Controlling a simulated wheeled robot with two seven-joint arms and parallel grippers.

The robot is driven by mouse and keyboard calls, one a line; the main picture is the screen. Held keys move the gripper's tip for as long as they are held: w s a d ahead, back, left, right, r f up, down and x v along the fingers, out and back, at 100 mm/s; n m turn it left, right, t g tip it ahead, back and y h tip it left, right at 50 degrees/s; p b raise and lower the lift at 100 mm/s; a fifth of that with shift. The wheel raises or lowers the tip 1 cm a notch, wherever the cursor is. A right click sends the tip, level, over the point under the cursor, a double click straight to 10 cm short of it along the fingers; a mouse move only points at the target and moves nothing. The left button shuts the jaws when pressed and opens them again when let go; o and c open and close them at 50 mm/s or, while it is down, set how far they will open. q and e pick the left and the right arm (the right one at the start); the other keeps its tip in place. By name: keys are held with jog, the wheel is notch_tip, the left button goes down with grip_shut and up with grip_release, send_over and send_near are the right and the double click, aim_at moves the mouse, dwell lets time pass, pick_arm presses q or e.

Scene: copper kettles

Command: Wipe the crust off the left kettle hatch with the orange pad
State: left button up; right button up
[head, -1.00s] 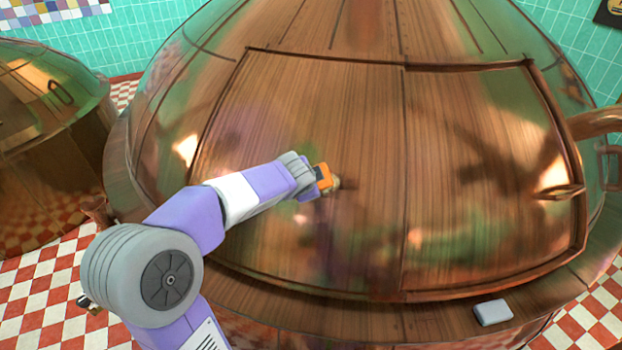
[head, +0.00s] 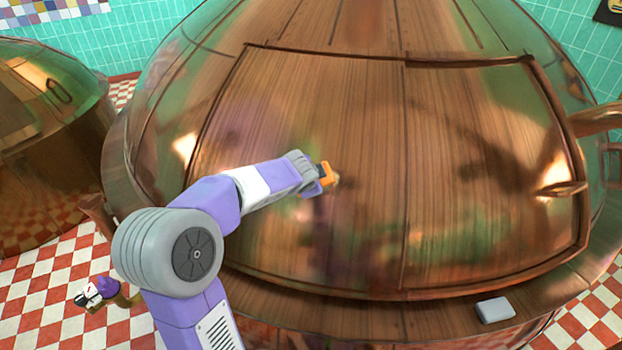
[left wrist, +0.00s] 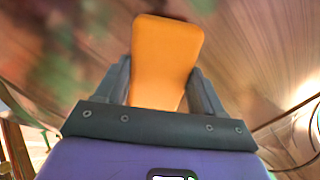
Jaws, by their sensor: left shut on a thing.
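My left gripper (head: 325,175) is shut on the orange pad (head: 328,174), in front of the left hatch panel (head: 360,120) of the large copper kettle. In the left wrist view the orange pad (left wrist: 165,60) sticks out from between the two dark fingers. A small tan patch (head: 336,181) shows at the pad's edge; I cannot tell whether it is crust or a reflection. The pad looks close to the copper, but contact cannot be told. My right gripper is not in view.
A pale grey block (head: 495,310) lies on the kettle's front ledge. The right hatch panel (head: 480,110) has a copper handle (head: 562,191). Another copper kettle (head: 40,190) stands at the left on the checkered floor (head: 40,320).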

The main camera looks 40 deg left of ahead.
aim_at(334, 182)
pick_arm(q)
jog(key=shift+b+x, duration=0.45)
jog(key=shift+x, duration=0.55)
jog(key=shift+d, duration=0.15)
jog(key=shift+w+d+b, duration=0.3)
jog(key=shift+d+b, duration=0.2)
jog(key=shift+w+d+b, duration=0.25)
jog(key=shift+d+b, duration=0.25)
jog(key=shift+w+d+b, duration=0.3)
jog(key=shift+d+b, duration=0.1)
jog(key=shift+d, duration=0.3)
jog(key=shift+w+d+b, duration=0.5)
jog(key=shift+d+b, duration=0.15)
jog(key=shift+d, duration=0.25)
jog(key=shift+w+d+b, duration=0.35)
jog(key=shift+d+b, duration=0.05)
jog(key=shift+d, duration=0.3)
